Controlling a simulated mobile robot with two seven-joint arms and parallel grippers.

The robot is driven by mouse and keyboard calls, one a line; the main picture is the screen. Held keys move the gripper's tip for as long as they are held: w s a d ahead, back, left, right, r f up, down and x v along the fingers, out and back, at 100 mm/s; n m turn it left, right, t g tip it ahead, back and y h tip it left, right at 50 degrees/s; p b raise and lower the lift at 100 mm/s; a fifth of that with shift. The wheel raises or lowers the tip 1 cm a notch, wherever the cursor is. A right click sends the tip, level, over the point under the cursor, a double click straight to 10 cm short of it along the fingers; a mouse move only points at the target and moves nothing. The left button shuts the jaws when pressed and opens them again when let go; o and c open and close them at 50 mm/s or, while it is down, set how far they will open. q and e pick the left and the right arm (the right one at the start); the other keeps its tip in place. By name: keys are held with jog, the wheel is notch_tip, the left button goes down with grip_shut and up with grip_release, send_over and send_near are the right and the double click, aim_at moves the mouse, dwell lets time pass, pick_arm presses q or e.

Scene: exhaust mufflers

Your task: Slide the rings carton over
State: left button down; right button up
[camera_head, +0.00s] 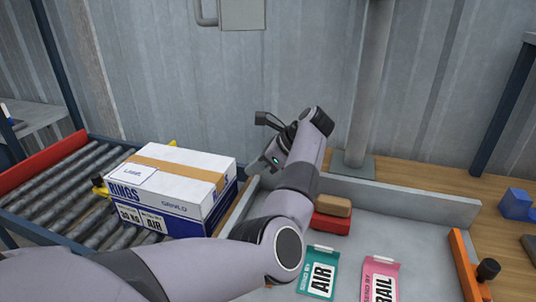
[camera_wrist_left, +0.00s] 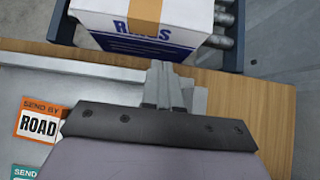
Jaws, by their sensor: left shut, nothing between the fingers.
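The rings carton (camera_head: 172,187) is a white and blue box with a tan tape strip, marked RINGS, 30 KG and AIR. It sits on the roller conveyor at the left, by the edge of the grey tray table. The carton also shows at the top of the left wrist view (camera_wrist_left: 145,25). My left gripper (camera_head: 254,167) is just right of the carton, its fingers toward the carton's side. In the left wrist view its fingers (camera_wrist_left: 163,82) are together and empty, just short of the carton; whether they touch it is unclear. My right gripper is out of view.
The roller conveyor (camera_head: 50,197) has a red end stop (camera_head: 40,162) and free rollers left of the carton. A tray table (camera_head: 400,200) holds a red block (camera_head: 331,223), a brown block (camera_head: 334,206) and AIR and RAIL cards. A grey post (camera_head: 366,100) stands behind.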

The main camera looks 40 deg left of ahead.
aim_at(207, 168)
pick_arm(q)
jog(key=a, duration=0.1)
jog(key=s+a+f+p, duration=0.1)
jog(key=a, duration=0.2)
jog(key=shift+s+f, duration=0.15)
jog(key=shift+f, duration=0.1)
jog(key=shift+s+a+f+p, duration=0.1)
jog(key=shift+s+a+p, duration=0.15)
jog(key=shift+a, duration=0.5)
jog(key=shift+a+f, duration=0.1)
jog(key=shift+a, duration=0.25)
jog(key=a+b, duration=0.1)
jog(key=s+a+b, duration=0.1)
jog(key=a, duration=0.1)
jog(key=a+b, duration=0.1)
jog(key=a, duration=0.1)
jog(key=shift+s+a, duration=0.1)
jog(key=shift+s, duration=0.3)
jog(key=shift+a, duration=0.1)
